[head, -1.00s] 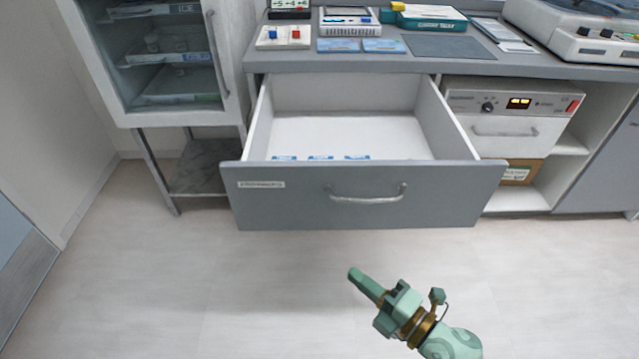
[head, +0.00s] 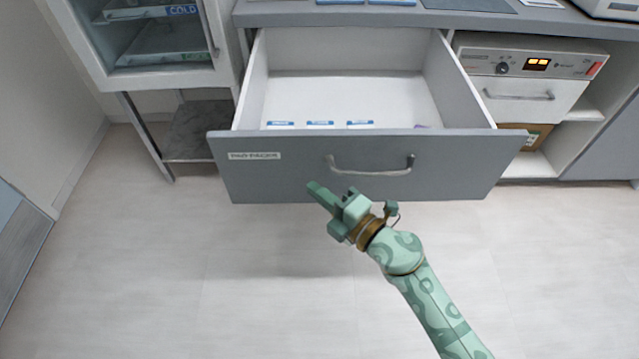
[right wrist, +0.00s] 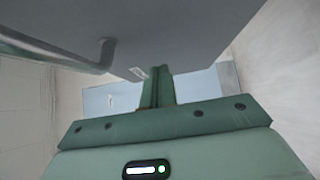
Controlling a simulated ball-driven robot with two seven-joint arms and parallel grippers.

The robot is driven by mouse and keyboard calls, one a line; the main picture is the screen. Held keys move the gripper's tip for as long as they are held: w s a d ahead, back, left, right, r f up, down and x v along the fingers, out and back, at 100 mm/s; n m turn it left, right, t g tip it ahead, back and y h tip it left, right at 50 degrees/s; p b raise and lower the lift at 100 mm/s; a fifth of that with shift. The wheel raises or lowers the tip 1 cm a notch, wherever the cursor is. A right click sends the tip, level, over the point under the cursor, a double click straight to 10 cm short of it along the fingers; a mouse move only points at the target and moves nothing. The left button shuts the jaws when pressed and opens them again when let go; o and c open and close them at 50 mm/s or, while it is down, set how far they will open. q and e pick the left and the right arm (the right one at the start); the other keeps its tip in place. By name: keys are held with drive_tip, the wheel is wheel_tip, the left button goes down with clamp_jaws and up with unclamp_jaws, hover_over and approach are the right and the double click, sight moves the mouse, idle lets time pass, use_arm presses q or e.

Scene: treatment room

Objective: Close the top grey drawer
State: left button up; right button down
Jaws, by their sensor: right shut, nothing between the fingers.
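The grey drawer (head: 290,178) stands pulled out under the counter, with a white interior and a few blue-edged packs along its front. A label sits at the left of its front, and a metal bar handle (head: 370,168) is near the middle. My right gripper (head: 314,188) is shut and empty. In the head view its tip overlaps the lower drawer front, left of the handle; I cannot tell whether it touches. In the right wrist view the shut fingers (right wrist: 158,88) show close by the grey front (right wrist: 190,35), with the handle at upper left. My left gripper is out of view.
A glass-door cold cabinet (head: 150,45) stands on legs at the left. A white device with a lit display (head: 525,65) sits in the shelf bay at right. The counter top (head: 290,14) is above the drawer. The floor before the drawer is clear.

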drive_tip(key=shift+w+f, duration=0.2)
drive_tip(key=shift+w, duration=0.7)
drive_tip(key=shift+w+r, duration=0.15)
drive_tip(key=shift+w, duration=0.05)
